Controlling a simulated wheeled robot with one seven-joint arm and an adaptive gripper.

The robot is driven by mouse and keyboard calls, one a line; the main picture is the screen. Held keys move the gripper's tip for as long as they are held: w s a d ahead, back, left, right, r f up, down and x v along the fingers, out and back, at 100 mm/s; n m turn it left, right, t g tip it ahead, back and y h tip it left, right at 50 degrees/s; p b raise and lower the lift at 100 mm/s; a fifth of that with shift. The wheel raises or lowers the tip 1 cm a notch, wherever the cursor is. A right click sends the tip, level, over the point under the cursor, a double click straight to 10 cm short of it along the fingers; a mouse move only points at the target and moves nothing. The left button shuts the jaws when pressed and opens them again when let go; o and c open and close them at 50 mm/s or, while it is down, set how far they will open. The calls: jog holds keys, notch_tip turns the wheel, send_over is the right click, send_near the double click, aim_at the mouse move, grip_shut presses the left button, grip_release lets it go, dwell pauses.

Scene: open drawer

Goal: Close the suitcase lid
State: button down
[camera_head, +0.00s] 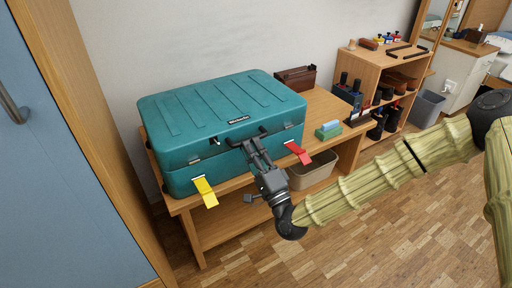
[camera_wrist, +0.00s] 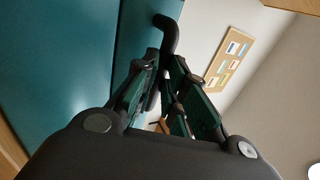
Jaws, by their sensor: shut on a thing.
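A teal suitcase (camera_head: 178,178) stands on the wooden bench. Its ribbed lid (camera_head: 215,103) lies down over the base; I cannot tell whether a thin gap runs along the seam. A yellow tag (camera_head: 205,192) and a red tag (camera_head: 298,153) hang from the front. My gripper (camera_head: 252,146) is at the middle of the suitcase front, shut on the black handle (camera_wrist: 168,34). In the wrist view, the fingers close around part of this handle, beside the teal surface (camera_wrist: 62,65). The exact contact is partly hidden by the fingers.
The wooden bench (camera_head: 187,202) holds a brown box (camera_head: 297,78) behind the suitcase and a green and blue block (camera_head: 328,130) to its right. A beige bin (camera_head: 313,172) is beneath. A shelf with shoes (camera_head: 372,65) stands at right. A blue door (camera_head: 65,150) is at left.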

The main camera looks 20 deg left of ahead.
jog(key=shift+a+f, duration=0.1)
jog(key=shift+f, duration=0.35)
jog(key=c, duration=1.5)
grip_release()
jog(key=shift+a+f, duration=0.2)
jog(key=shift+f, duration=0.05)
jog(key=shift+o, duration=0.2)
jog(key=shift+d+r, duration=0.15)
jog(key=shift+r, duration=0.05)
jog(key=shift+d, duration=0.1)
jog(key=v, duration=1.1)
jog(key=shift+s+d+f, duration=0.2)
jog(key=shift+d, duration=0.1)
